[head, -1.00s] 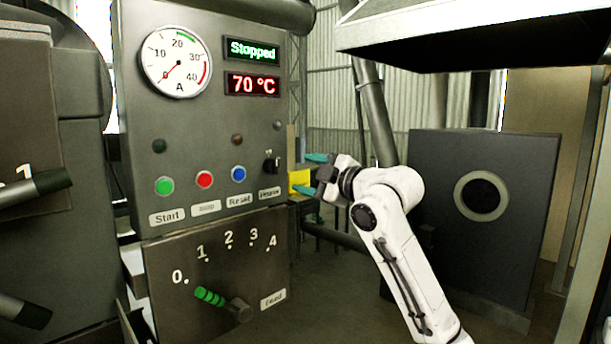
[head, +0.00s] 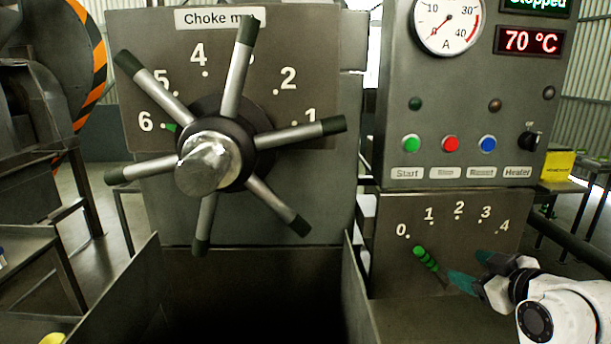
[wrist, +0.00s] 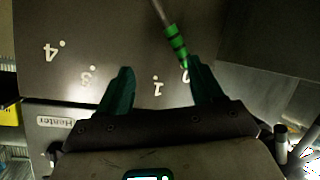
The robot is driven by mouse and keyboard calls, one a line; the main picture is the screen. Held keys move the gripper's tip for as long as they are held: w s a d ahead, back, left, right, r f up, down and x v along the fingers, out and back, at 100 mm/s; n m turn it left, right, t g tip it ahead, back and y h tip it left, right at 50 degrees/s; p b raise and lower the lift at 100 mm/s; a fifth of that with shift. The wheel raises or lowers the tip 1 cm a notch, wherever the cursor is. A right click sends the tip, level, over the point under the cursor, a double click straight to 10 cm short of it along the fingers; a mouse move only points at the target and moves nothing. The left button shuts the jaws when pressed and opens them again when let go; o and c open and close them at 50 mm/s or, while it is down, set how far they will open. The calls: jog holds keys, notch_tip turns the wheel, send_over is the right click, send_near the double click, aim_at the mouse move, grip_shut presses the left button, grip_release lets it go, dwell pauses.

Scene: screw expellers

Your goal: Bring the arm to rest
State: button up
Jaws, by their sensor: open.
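My gripper (head: 478,271) has teal fingers and is at the lower right of the head view, in front of the lower panel marked 0 to 4. It is open and nothing shows between its fingers. In the wrist view the gripper (wrist: 160,88) points at the same panel, its fingers spread apart. The green-handled feed lever (head: 427,259) points up and left near the 0. In the wrist view the lever's green grip (wrist: 176,43) shows just beyond the right finger; whether they touch I cannot tell.
A large spoked choke wheel (head: 208,160) stands at the left, its green pointer near 6. The control panel (head: 400,75) has green, red and blue buttons, a 70 °C display and a gauge near 0. A yellow box (head: 557,166) is at the far right.

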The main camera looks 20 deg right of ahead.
jog(key=s+a+f+m+g+y+p, duration=0.1)
jog(key=s+a+f+g, duration=0.25)
jog(key=a+f, duration=0.45)
jog(key=s+a+f+m+g+y, duration=0.1)
jog(key=s+a+f+g, duration=0.1)
jog(key=s+a+f, duration=0.6)
jog(key=s+a+f+m+g, duration=0.1)
jog(key=s+f+g, duration=0.2)
jog(key=s, duration=0.6)
jog(key=s+a+f+g+p, duration=0.1)
jog(key=s+f+g, duration=0.3)
jog(key=s+f, duration=0.4)
jog(key=shift+s+a+f+m+h+p, duration=0.25)
jog(key=shift+s+a+m+h+p, duration=0.05)
jog(key=shift+s+a+m, duration=0.15)
